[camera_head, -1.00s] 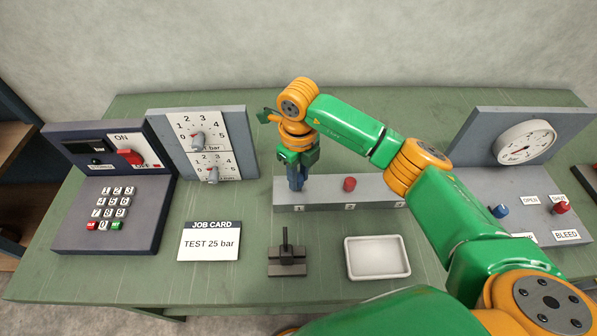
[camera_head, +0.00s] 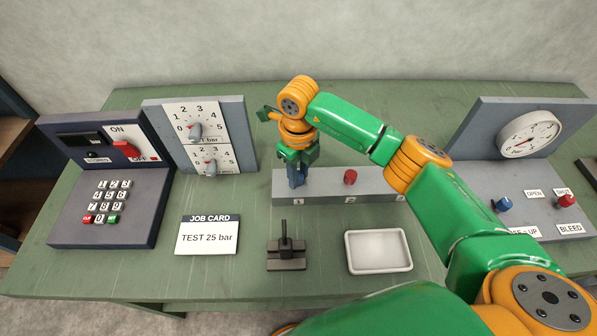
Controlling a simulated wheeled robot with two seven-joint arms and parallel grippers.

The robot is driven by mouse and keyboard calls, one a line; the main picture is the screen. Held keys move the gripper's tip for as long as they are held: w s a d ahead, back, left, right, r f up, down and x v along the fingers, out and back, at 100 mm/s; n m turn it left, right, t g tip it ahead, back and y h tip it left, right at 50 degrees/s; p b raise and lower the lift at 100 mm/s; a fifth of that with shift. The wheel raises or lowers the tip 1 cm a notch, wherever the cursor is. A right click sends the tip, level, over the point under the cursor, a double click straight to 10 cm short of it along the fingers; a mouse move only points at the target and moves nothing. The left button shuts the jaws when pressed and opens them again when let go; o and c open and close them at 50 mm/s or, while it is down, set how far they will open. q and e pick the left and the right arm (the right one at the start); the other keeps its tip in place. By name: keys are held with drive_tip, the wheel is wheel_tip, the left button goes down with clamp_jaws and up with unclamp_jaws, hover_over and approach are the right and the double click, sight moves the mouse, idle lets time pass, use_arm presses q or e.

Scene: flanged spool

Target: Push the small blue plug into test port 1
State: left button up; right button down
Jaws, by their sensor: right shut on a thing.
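My right gripper (camera_head: 297,180) points down at the left end of the grey port block (camera_head: 325,188), just behind the label 1. It is shut on the small blue plug, which I can barely tell apart from the dark blue fingers. The fingers hide test port 1, so I cannot tell how deep the plug sits. A red plug (camera_head: 350,177) stands upright on the block behind label 2. My left gripper is out of view.
A white tray (camera_head: 378,266), a dark stand (camera_head: 286,258) and the job card (camera_head: 207,238) lie in front of the block. A keypad panel (camera_head: 108,220) and dial panel (camera_head: 232,130) stand left. A gauge panel (camera_head: 470,140) stands right; my right arm crosses before it.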

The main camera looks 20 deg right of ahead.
drive_tip(key=c, duration=0.5)
unclamp_jaws()
drive_tip(key=shift+f, duration=0.1)
wheel_tip(320, 180, up, 6)
drive_tip(key=shift+r+b, duration=0.1)
drive_tip(key=shift+b, duration=0.85)
drive_tip(key=shift+r, duration=0.5)
